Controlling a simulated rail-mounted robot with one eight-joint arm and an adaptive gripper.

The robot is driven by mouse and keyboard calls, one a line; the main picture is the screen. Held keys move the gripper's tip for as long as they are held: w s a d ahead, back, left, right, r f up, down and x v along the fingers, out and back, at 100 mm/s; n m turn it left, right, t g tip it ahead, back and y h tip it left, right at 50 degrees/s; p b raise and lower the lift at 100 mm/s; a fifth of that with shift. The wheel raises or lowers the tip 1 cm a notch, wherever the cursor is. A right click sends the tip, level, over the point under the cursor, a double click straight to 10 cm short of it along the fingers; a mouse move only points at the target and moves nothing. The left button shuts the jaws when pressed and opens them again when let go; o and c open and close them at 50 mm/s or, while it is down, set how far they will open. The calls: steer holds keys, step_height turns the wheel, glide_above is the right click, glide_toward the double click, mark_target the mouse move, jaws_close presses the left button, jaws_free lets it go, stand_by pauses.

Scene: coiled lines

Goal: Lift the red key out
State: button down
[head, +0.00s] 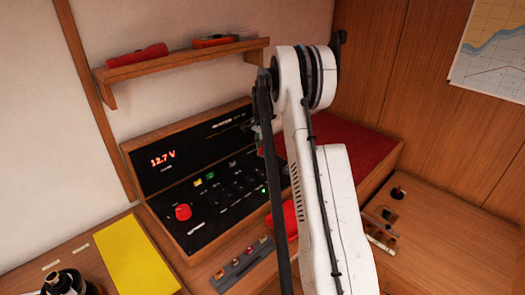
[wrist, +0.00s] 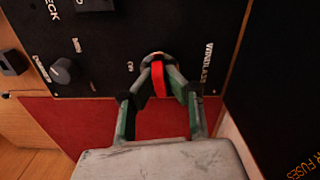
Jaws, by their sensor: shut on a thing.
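The red key (wrist: 158,80) shows in the wrist view between the two fingertips of my gripper (wrist: 158,72). My gripper is shut on it, with a finger on each side. The key's far end meets a round metallic lock (wrist: 153,57) on the black panel (wrist: 105,62), beside the "WINDLASS" lettering. I cannot tell how deep the key sits in the lock. In the head view my arm covers most of the gripper area, and I cannot make out the key there.
The switch panel (head: 222,200) has a red knob (head: 183,211) and small switches. Above it, a "12.7 V" display (head: 163,158) glows. A shelf (head: 180,60) holds a red torch (head: 137,55). A yellow sheet (head: 135,258) lies at front left. A grey knob (wrist: 64,70) is near the lock.

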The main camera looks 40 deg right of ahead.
mark_target(263, 147)
steer(key=shift+r, duration=0.15)
step_height(263, 147, up, 4)
steer(key=shift+f+b, duration=0.1)
steer(key=shift+b, duration=0.45)
steer(key=a+r+b, duration=0.2)
steer(key=a+r, duration=0.5)
steer(key=a, duration=0.4)
steer(key=shift+w+a, duration=0.35)
steer(key=shift+w, duration=0.05)
